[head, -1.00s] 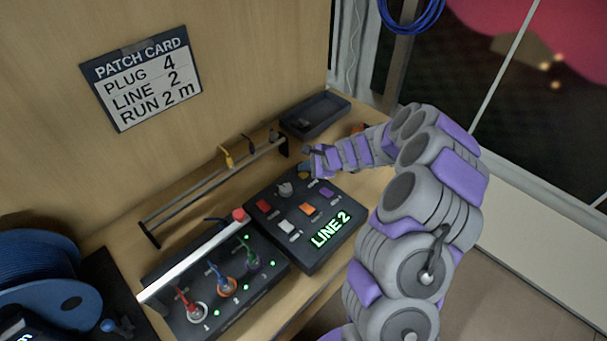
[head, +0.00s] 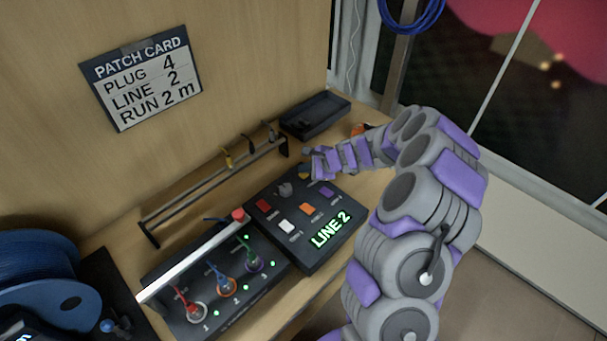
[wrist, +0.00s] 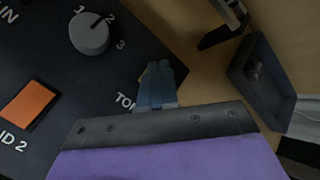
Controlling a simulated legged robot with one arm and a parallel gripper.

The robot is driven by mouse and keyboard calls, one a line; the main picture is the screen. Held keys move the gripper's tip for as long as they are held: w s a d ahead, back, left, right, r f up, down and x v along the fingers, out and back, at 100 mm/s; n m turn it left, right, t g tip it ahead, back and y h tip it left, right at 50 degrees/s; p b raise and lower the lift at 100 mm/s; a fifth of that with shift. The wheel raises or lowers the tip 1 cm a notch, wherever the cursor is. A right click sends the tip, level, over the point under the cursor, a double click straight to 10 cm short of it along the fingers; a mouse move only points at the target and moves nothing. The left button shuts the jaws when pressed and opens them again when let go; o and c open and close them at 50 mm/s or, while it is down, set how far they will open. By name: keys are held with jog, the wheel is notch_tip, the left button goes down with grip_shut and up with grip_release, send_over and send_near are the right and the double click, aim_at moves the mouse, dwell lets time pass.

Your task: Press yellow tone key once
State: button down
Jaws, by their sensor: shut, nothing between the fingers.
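The dark control panel (head: 268,233) carries a lit "LINE 2" display and several coloured keys. A small patch of the yellow tone key (head: 304,172) shows at the panel's far edge, beside and partly behind my gripper (head: 309,164). In the wrist view my gripper (wrist: 158,68) is shut and empty, with its blue-grey fingers together over the panel's edge next to the partly covered "TON" lettering.
A grey rotary knob (wrist: 89,33) and an orange key (wrist: 29,104) are nearby on the panel. A dark tray (head: 316,115) and a cable rack (head: 205,192) stand behind. A patch box (head: 180,318) with coloured plugs lies left. A blue cable reel (head: 40,265) stands far left.

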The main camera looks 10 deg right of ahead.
aim_at(306, 176)
jog(key=shift+f, duration=0.4)
dwell(0.4)
jog(key=shift+r, duration=0.1)
jog(key=shift+r+p, duration=0.55)
jog(key=shift+r, duration=0.2)
notch_tip(306, 176, up, 5)
jog(key=p, duration=0.4)
dwell(0.4)
dwell(0.6)
